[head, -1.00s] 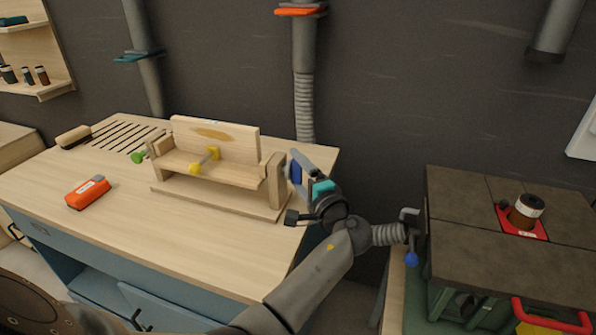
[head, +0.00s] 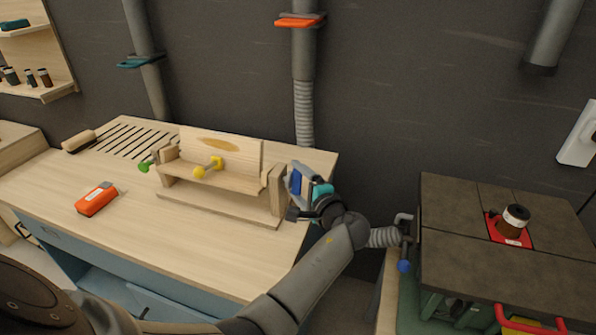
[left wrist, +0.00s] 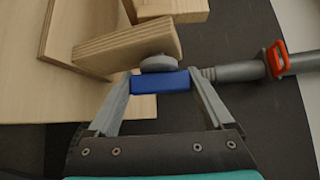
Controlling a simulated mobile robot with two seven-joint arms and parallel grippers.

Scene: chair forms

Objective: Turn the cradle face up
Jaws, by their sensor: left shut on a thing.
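The cradle (head: 221,149) is a pale wooden trough with an oval mark on its tall back board. It sits between two uprights of a wooden stand (head: 225,205) on the workbench. A yellow clamp or knob (head: 208,168) crosses its front, and a green knob (head: 146,165) shows at its left end. My left gripper (head: 296,181) is at the right end. In the left wrist view its fingers (left wrist: 160,84) are shut on a blue block-shaped handle (left wrist: 161,81), joined by a grey round piece to the wooden end (left wrist: 128,47). My right gripper is not in view.
An orange box-shaped tool (head: 96,198) lies on the workbench (head: 150,235), left of the stand. A brush (head: 78,142) lies by the slotted area at the back.

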